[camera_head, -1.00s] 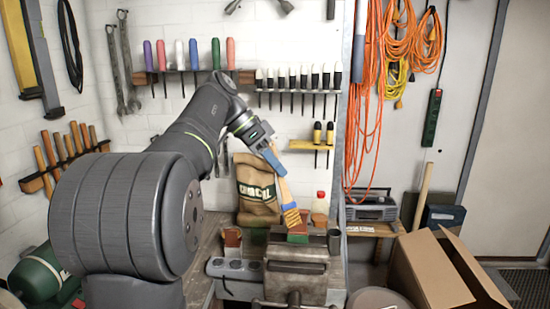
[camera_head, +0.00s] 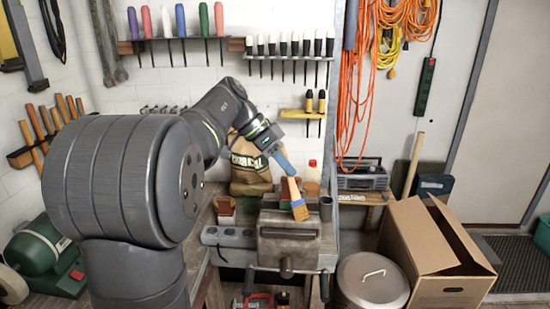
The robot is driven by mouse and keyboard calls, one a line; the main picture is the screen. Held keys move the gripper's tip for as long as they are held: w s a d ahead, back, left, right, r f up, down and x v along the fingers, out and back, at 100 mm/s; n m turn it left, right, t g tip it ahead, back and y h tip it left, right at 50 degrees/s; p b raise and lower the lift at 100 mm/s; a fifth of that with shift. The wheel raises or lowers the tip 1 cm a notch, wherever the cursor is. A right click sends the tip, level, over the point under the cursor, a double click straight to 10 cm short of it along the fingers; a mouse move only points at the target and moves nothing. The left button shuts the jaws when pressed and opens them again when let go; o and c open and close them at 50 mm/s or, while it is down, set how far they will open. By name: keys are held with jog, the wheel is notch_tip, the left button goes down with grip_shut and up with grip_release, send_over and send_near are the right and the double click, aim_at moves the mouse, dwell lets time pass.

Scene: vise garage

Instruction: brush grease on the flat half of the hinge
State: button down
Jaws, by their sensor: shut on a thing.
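My gripper (camera_head: 284,164) is shut on a brush (camera_head: 293,188) with a pale wooden part, a blue band and yellowish bristles. The brush points down and slightly right, above the front of the grey vise (camera_head: 290,245). A small red and green piece (camera_head: 284,200) shows at the vise top, partly behind the brush. I cannot make out the hinge or its flat half for sure. I cannot tell whether the bristles touch anything.
A reddish container (camera_head: 225,207) stands left of the vise, behind a grey holder with round holes (camera_head: 228,238). A brown sack (camera_head: 250,170) and a red-capped bottle (camera_head: 312,172) stand behind. An open cardboard box (camera_head: 425,245) and a lidded metal bin (camera_head: 372,280) are at right.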

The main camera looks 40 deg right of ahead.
jog(key=shift+w+a, duration=1.55)
notch_tip(320, 180, up, 11)
jog(key=shift+f, duration=0.1)
jog(key=w+a+f+n+t+h, duration=0.3)
jog(key=w+a+f+n+t, duration=0.25)
jog(key=f+n, duration=0.3)
notch_tip(320, 180, down, 12)
jog(key=w+n+t+y, duration=0.2)
jog(key=n+t, duration=0.4)
jog(key=n, duration=0.5)
jog(key=shift+y, duration=0.6)
